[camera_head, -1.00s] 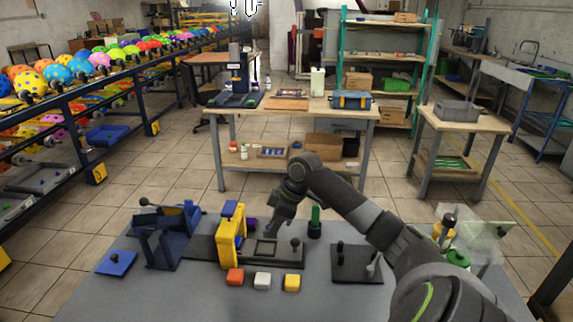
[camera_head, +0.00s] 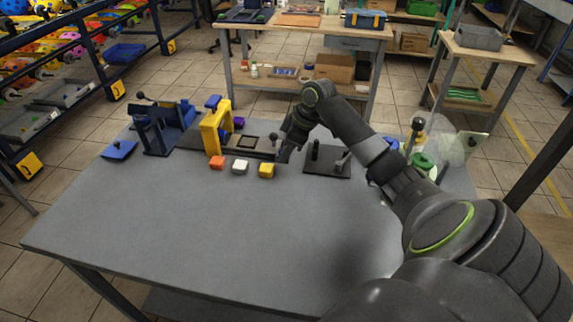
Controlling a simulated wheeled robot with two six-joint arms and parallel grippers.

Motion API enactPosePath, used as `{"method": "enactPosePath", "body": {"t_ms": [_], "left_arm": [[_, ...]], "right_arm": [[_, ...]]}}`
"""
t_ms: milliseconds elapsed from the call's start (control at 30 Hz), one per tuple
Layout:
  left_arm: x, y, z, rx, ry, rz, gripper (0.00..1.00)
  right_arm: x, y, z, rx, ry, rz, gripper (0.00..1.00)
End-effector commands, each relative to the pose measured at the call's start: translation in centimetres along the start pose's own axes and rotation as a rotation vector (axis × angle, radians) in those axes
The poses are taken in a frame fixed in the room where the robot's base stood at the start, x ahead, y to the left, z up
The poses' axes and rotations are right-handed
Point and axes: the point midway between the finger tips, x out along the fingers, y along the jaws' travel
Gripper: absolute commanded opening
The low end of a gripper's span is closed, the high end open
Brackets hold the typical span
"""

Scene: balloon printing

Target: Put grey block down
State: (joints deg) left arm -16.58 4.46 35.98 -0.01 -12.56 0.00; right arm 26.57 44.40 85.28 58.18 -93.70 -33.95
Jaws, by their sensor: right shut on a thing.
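My right gripper (camera_head: 284,152) is low over the back part of the grey table (camera_head: 190,220), between the yellow block and a black plate (camera_head: 330,171). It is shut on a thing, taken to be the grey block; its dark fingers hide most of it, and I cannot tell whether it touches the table. An orange block (camera_head: 218,162), a white block (camera_head: 240,167) and a yellow block (camera_head: 266,171) lie in a row left of the gripper. My left gripper is not in view.
A yellow frame (camera_head: 211,133) stands on a dark base left of the gripper. A blue and dark fixture (camera_head: 160,131) and a blue plate (camera_head: 119,150) are further left. A green-lidded container (camera_head: 423,162) is at the right. The front of the table is clear.

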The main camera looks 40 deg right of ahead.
Motion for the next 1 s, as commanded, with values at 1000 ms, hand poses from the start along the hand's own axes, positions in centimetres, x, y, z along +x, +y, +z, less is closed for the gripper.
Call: {"method": "enactPosePath", "body": {"t_ms": [1000], "left_arm": [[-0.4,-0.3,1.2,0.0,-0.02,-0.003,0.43]], "right_arm": [[5.2,0.0,2.2,-0.001,0.0,0.002,0.57]]}}
